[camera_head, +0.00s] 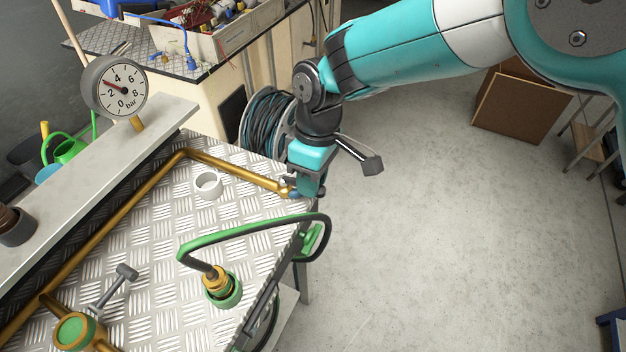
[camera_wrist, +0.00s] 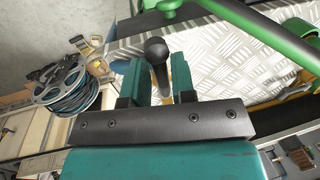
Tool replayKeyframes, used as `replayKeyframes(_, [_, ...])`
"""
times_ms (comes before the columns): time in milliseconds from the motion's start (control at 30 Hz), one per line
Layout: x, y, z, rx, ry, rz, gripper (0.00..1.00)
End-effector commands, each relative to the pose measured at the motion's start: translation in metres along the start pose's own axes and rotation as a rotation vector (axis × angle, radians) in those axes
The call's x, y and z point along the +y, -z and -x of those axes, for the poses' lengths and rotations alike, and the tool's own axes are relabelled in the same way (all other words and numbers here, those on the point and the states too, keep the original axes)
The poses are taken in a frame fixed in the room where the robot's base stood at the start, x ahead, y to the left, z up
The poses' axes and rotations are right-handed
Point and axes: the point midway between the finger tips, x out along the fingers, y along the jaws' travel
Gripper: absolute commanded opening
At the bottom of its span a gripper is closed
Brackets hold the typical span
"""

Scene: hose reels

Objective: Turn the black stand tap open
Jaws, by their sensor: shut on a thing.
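My gripper (camera_head: 305,186) is at the far right corner of the metal-topped bench, at the end of the brass pipe. In the wrist view, the black tap lever (camera_wrist: 157,52) with its round knob stands between the two teal fingers of my gripper (camera_wrist: 154,78), which are shut on it. In the head view, my gripper hides most of this tap. The brass pipe (camera_head: 228,169) runs along the bench to it. How far the tap is turned cannot be told.
A white ring (camera_head: 208,185) lies near the pipe. A green-and-black hose (camera_head: 245,232) arches over the bench's right edge. A pressure gauge (camera_head: 116,86) stands on the grey ledge. A grey-handled lever (camera_head: 113,289) is at front left. A hose reel (camera_head: 262,122) stands behind; floor at right is clear.

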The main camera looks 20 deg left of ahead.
Motion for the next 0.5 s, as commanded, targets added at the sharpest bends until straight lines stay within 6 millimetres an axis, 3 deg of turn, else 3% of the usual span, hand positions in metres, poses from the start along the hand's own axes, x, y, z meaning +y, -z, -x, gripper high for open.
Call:
replayKeyframes(467, [0.0032,0.0006,0.001,0.004,-0.005,0.009,0.0])
replayKeyframes(500, [0.0032,0.0006,0.001,0.004,-0.005,0.009,0.29])
